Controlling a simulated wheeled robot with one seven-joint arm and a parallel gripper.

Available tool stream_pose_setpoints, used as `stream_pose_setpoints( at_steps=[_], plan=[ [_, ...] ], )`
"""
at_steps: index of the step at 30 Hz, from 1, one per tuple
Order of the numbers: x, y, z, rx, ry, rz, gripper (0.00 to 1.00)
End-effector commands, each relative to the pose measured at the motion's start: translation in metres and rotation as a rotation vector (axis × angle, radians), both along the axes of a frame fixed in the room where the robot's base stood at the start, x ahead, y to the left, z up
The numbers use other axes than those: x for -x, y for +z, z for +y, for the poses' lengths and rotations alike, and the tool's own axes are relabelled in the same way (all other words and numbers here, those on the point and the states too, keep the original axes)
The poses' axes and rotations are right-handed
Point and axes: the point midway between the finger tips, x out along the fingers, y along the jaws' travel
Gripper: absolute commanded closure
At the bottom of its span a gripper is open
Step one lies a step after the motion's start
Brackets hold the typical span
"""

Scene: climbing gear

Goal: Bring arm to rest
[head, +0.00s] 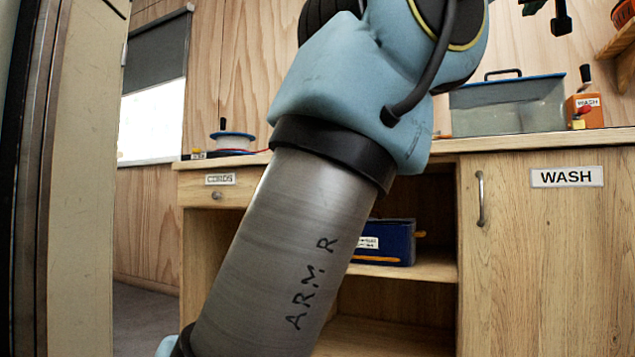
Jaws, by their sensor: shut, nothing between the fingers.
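My own arm crosses the middle of the head view. Its grey metal link, marked "ARM R", rises from the lower left to a light blue joint housing with a black cable. The arm runs out of the picture at the top. My gripper cannot be made out in this view. A small dark piece (561,22) hangs at the top right edge, cut off, and I cannot tell what it is.
Behind the arm stands a wooden workbench (540,262) with a "WASH" door and a "CORDS" drawer (243,190). On top are a cord spool (232,140), a grey tub (507,108) and an orange bottle (587,112). A blue box (395,242) sits on the shelf. A pale panel (80,180) stands close at left.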

Motion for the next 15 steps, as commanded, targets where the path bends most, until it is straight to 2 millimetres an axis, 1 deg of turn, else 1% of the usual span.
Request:
stream_pose_setpoints(
  at_steps=[1,8,11,15],
  plan=[
    [-0.009,-0.004,0.001,-0.016,0.010,0.010,1.00],
    [-0.038,-0.026,0.004,-0.080,0.030,0.059,1.00],
    [-0.055,-0.039,0.008,-0.117,0.044,0.089,1.00],
    [-0.085,-0.066,0.018,-0.184,0.066,0.149,1.00]
  ],
)
